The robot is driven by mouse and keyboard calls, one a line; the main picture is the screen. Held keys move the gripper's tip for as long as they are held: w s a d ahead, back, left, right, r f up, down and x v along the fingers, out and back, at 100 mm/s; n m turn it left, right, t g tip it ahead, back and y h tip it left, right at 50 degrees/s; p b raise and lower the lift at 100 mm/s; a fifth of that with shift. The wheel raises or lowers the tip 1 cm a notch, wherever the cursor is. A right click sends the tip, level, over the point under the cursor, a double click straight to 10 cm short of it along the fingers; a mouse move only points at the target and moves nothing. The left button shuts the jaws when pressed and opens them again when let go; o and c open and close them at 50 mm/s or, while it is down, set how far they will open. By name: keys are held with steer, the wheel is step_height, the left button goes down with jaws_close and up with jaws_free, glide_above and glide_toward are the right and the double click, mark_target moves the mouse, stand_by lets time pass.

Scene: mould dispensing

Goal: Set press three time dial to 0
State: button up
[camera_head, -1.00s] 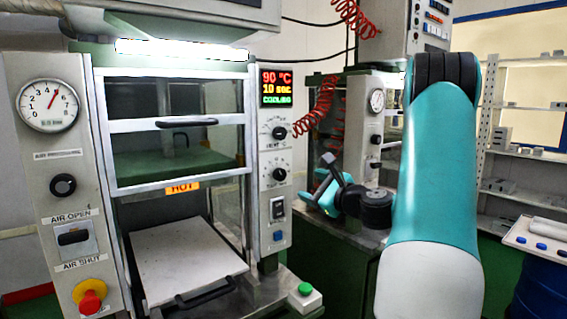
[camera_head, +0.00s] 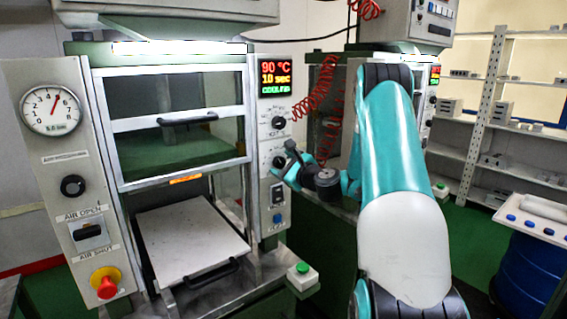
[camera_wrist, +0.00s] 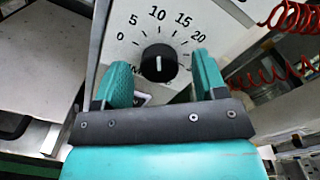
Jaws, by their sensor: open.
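The press control panel (camera_head: 272,205) carries the lower black time dial (camera_head: 279,161), below another dial. The wrist view shows the time dial (camera_wrist: 158,64) close up, with a white scale around it marked 0, 5, 10, 15, 20. Its white pointer line points nearly straight up, toward 10. My gripper (camera_head: 284,164) is at the panel, just in front of this dial. In the wrist view my gripper (camera_wrist: 161,66) is open, with one teal finger on each side of the knob. I cannot tell whether they touch it. The display (camera_head: 275,78) reads 90 °C, 10 sec.
Below the dials are a rocker switch (camera_head: 277,195) and a blue button (camera_head: 278,219). A green button box (camera_head: 303,275) stands lower right. Coiled red hoses (camera_head: 316,90) hang behind my arm. A white plate (camera_head: 190,240) lies in the open press.

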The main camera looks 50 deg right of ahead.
steer(key=c, duration=0.9)
steer(key=shift+b, duration=0.35)
steer(key=n+b, duration=0.3)
steer(key=n, duration=0.1)
steer(key=shift+f+b, duration=0.1)
steer(key=shift+b, duration=0.25)
steer(key=n+b, duration=0.3)
steer(key=shift+b, duration=0.3)
steer(key=n+b, duration=0.3)
steer(key=shift+n+b, duration=0.35)
steer(key=shift+n, duration=0.05)
steer(key=shift+r+n+b, duration=0.25)
steer(key=shift+n+b, duration=0.15)
steer(key=shift+r+h, duration=0.15)
steer(key=shift+h, duration=0.15)
